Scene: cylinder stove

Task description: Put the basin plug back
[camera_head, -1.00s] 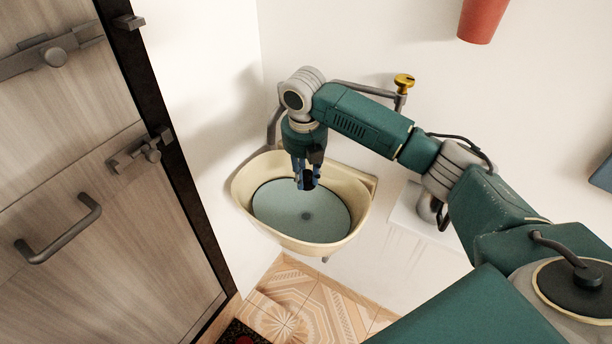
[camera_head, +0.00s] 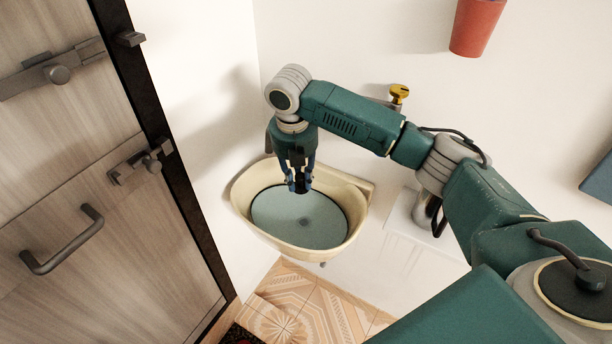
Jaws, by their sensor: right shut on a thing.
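The cream basin (camera_head: 349,196) hangs on the white wall in the corner, with blue-grey water (camera_head: 290,232) in it. A dark round spot (camera_head: 306,222) shows through the water at the basin's bottom. My right gripper (camera_head: 300,188) points down over the back part of the basin, above the water. It is shut on a small dark thing, likely the basin plug (camera_head: 302,187), mostly hidden between the blue-tipped fingers. My left gripper is not in view.
A brass-yellow tap knob (camera_head: 398,93) is behind my right arm. A white shelf (camera_head: 408,235) with a metal item (camera_head: 424,210) is right of the basin. A wooden door (camera_head: 80,150) stands left; a red pot (camera_head: 478,27) hangs top right.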

